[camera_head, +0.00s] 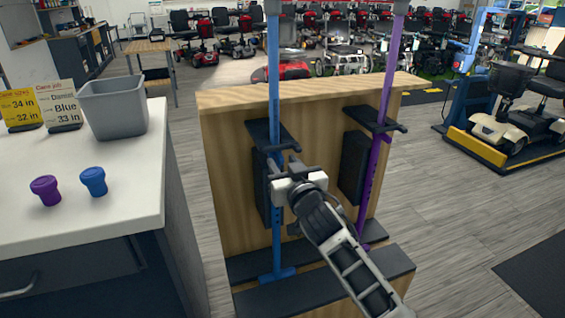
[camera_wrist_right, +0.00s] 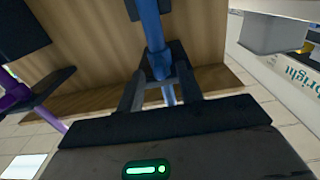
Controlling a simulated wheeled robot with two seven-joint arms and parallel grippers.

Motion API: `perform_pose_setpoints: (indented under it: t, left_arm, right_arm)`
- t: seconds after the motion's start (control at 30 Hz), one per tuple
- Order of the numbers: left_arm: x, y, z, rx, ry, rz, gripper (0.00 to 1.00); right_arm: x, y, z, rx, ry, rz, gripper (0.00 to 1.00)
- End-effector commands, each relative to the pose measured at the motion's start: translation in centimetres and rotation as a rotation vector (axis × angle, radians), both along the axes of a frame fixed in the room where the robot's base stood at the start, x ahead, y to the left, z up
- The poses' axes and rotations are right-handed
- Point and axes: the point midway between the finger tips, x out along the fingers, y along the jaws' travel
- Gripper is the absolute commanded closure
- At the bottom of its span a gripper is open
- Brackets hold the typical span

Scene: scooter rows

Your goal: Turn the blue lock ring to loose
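The blue cane (camera_head: 274,90) stands upright at the front of a wooden rack, held by a dark bracket. Its blue lock ring (camera_wrist_right: 158,64) shows partly in the right wrist view, between the tips of my right gripper (camera_wrist_right: 160,80). In the head view my right gripper (camera_head: 284,164) reaches the blue cane at mid-height and hides part of the ring area. Its two fingers stand apart on either side of the shaft. Whether they touch the ring I cannot tell. My left gripper is out of view.
A purple cane (camera_head: 385,100) stands to the right on the same wooden rack (camera_head: 225,150).

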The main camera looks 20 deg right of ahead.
Motion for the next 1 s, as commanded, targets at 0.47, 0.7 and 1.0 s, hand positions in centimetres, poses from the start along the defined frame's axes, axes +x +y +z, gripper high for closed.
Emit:
perform_pose_setpoints:
  t: [0.47,0.7,1.0]
  left_arm:
    - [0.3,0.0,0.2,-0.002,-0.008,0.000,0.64]
    - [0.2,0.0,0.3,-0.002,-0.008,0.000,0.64]
    - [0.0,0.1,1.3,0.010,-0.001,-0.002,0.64]
  right_arm:
    - [1.2,0.1,0.0,0.000,0.000,0.001,0.69]
    - [1.2,0.1,0.0,0.000,0.000,0.001,1.00]
    - [1.2,-0.4,0.3,-0.004,0.002,0.051,1.00]
